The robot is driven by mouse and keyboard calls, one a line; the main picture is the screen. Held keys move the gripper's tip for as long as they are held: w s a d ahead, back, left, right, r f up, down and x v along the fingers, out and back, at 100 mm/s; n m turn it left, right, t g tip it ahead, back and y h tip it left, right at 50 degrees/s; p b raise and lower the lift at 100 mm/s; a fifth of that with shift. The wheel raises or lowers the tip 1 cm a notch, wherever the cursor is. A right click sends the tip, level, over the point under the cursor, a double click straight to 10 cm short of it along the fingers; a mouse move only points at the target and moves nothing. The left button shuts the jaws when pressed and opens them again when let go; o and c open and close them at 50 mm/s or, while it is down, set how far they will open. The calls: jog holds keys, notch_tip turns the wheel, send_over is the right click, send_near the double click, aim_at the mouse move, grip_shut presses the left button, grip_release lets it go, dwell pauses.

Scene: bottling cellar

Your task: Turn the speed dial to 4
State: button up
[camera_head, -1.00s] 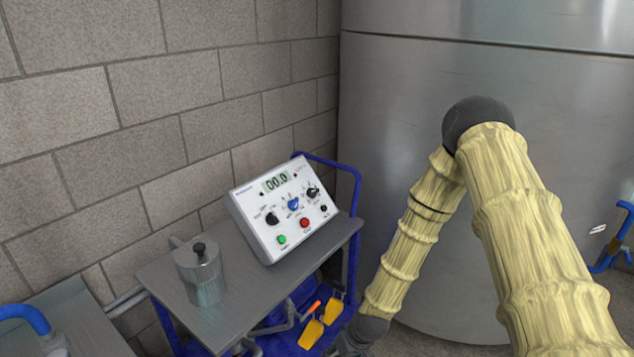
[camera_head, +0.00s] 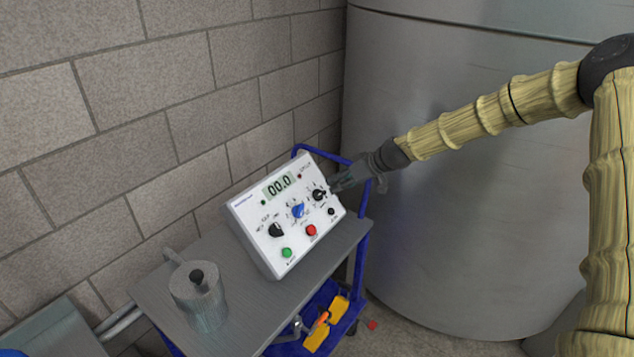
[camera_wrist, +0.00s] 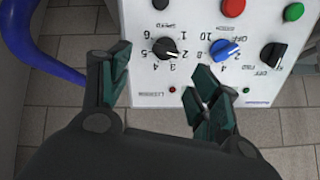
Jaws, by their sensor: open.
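The speed dial (camera_wrist: 165,48) is a black knob at the right end of the grey-white control box (camera_head: 262,217); it also shows in the head view (camera_head: 319,194). In the wrist view the box appears upside down. The dial's numbers run around it, and its white mark seems to point near 2. My gripper (camera_wrist: 160,75) is open and empty, its dark green fingers spread with the dial ahead between their tips. I see no contact. In the head view my gripper (camera_head: 335,187) comes from the right, close to the dial.
A blue knob (camera_wrist: 224,50) and another black knob (camera_wrist: 272,55) sit beside the dial. Red (camera_head: 311,230) and green (camera_head: 287,252) buttons are below. A metal pot (camera_head: 199,297) stands on the cart. The blue cart handle (camera_head: 365,205) is near my gripper.

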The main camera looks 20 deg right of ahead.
aim_at(322, 192)
jog(key=p+x, duration=0.1)
jog(key=x, duration=0.2)
jog(key=p+x, duration=0.1)
jog(key=x, duration=0.2)
jog(key=shift+w+a, duration=0.25)
jog(key=shift+a, duration=0.2)
jog(key=shift+w+a+f+p, duration=0.2)
jog(key=shift+f+p, duration=0.15)
jog(key=shift+p, duration=0.15)
jog(key=shift+s+a+r, duration=0.1)
jog(key=shift+s+a, duration=0.15)
jog(key=shift+a, duration=0.05)
jog(key=shift+w+a+f, duration=0.25)
jog(key=shift+w+f, duration=0.55)
jog(key=shift+f, duration=0.2)
jog(key=shift+s+r, duration=0.3)
jog(key=shift+r, duration=0.05)
jog(key=shift+w+f, duration=0.15)
jog(key=shift+w, duration=0.05)
jog(key=c, duration=1)
